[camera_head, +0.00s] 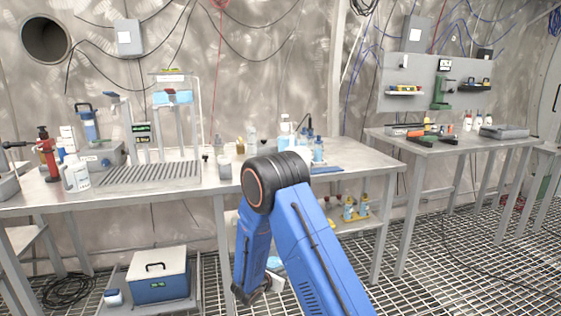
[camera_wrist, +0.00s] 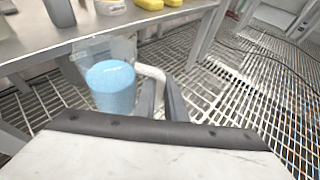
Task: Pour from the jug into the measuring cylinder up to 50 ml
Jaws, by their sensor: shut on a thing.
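The clear jug (camera_wrist: 108,84) holds blue liquid and has a white handle on its right side. My gripper (camera_wrist: 161,98) is shut on that handle, with one dark finger on each side of it. The jug looks roughly upright, over the grated floor and beside the bench edge. In the head view my gripper (camera_head: 256,291) hangs low in front of the bench, and only a small pale-blue part of the jug (camera_head: 275,263) shows behind my arm. I cannot pick out the measuring cylinder for sure among the small vessels on the bench; my arm hides part of it.
The steel bench (camera_head: 140,199) carries bottles, a ribbed drain panel (camera_head: 150,173) and a stand with blue parts (camera_head: 172,97). A lower shelf holds small yellow-marked bottles (camera_head: 349,209). A blue cool box (camera_head: 160,277) stands below left. A second table (camera_head: 450,144) stands at the right.

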